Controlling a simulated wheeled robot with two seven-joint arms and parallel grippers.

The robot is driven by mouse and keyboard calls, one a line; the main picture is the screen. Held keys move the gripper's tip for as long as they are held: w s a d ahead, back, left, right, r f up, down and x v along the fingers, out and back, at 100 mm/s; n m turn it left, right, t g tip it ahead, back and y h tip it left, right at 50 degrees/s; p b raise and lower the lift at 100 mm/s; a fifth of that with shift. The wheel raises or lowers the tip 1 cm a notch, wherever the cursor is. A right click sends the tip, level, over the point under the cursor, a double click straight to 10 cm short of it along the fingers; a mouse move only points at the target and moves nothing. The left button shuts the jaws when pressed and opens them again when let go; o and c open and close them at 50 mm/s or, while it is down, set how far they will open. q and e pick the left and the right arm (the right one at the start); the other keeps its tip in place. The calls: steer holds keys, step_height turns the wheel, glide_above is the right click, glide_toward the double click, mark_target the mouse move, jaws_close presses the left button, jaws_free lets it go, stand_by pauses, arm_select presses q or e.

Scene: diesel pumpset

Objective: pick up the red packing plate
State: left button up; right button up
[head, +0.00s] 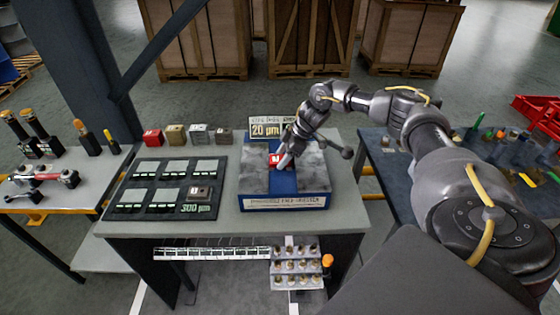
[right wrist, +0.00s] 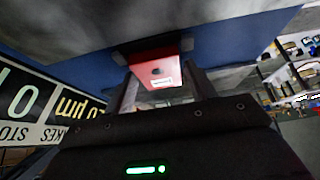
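The red packing plate (head: 275,159) is a small red piece with a white label, on the grey top of the blue-sided block (head: 284,203) at the middle of the bench. My right gripper (head: 286,160) is down at the plate and partly covers it in the head view. In the right wrist view the red plate (right wrist: 155,74) lies between the two spread fingers of my right gripper (right wrist: 158,85). Whether the fingers press on its sides cannot be told. My left gripper is not in view.
A sign reading 20 µm (head: 266,130) stands behind the block. A black panel (head: 165,188) with pads lies to the left, with a red cube (head: 153,136) and other cubes behind it. Side tables hold tools.

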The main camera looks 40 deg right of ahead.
steer(key=c, duration=1)
steer(key=shift+o, duration=0.2)
steer(key=shift+w+r, duration=0.1)
steer(key=shift+r, duration=0.05)
steer(key=shift+r+b, duration=0.25)
steer(key=shift+b, duration=0.1)
step_height(320, 180, up, 2)
steer(key=shift+r+b, duration=0.1)
steer(key=shift+b, duration=0.65)
steer(key=s+a+r+b, duration=0.3)
steer(key=s+a+r, duration=0.6)
steer(key=a+r, duration=0.1)
steer(key=shift+s+a, duration=0.2)
steer(key=shift+s, duration=0.05)
